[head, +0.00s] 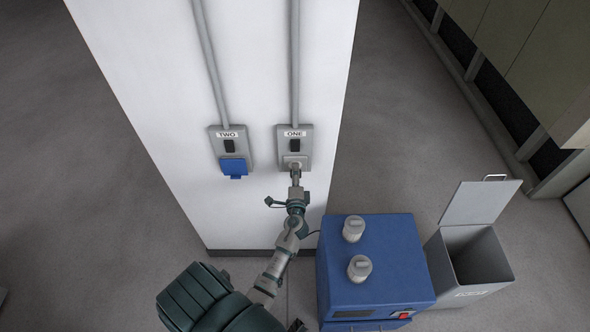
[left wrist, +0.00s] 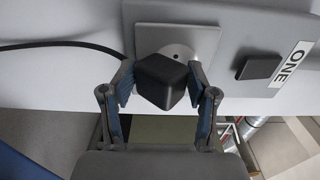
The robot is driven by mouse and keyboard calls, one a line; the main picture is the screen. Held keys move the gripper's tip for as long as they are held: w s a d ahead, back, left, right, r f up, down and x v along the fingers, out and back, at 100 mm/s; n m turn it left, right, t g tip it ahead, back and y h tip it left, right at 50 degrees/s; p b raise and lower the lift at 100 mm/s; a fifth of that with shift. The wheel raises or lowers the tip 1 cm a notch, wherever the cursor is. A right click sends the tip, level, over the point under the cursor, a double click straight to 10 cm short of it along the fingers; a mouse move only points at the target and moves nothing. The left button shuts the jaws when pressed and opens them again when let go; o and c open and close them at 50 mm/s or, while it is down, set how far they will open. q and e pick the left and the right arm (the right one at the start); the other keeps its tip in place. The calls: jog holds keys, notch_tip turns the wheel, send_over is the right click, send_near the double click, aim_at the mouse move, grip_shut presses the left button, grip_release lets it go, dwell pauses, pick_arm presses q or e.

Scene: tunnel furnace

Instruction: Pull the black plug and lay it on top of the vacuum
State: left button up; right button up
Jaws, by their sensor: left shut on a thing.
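My left gripper (head: 295,178) is at the grey socket box labelled ONE (head: 303,144) on the white pillar. In the left wrist view, its two fingers (left wrist: 161,97) are shut on the black plug (left wrist: 161,80), one on each side. The plug is in front of the socket's square plate (left wrist: 200,43); I cannot tell whether its pins are still in the socket. A black cable (left wrist: 60,44) runs in from the left. The blue box-shaped machine (head: 385,245), which looks like the vacuum, stands right of the pillar with two pale round caps on top. My right gripper is not in view.
Socket box TWO (head: 215,148), with a blue cover (head: 233,167), is to the left on the pillar (head: 150,80). A grey bin (head: 440,265) with its lid raised stands right of the blue machine. The machine's top is free around the caps. Open floor lies left of the pillar.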

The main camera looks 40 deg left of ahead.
pick_arm(q)
jog(key=shift+r, duration=0.15)
grip_shut()
jog(key=shift+s+d, duration=0.1)
jog(key=shift+s+d, duration=0.2)
jog(key=shift+s, duration=0.15)
jog(key=shift+b+v, duration=0.4)
jog(key=shift+v, duration=2.05)
jog(key=shift+w, duration=0.1)
jog(key=d+r+m+t+h, duration=0.1)
jog(key=d+r+m+h, duration=0.1)
jog(key=d+h, duration=0.2)
jog(key=d+r+m+t+h, duration=0.1)
jog(key=d+r+m+h, duration=0.1)
jog(key=d, duration=0.7)
jog(key=d+r+m+t+h, duration=0.2)
jog(key=d+m+h, duration=0.2)
jog(key=d+h, duration=0.1)
jog(key=shift+d+r+h, duration=0.25)
jog(key=shift+d+h, duration=0.05)
jog(key=shift+d, duration=0.5)
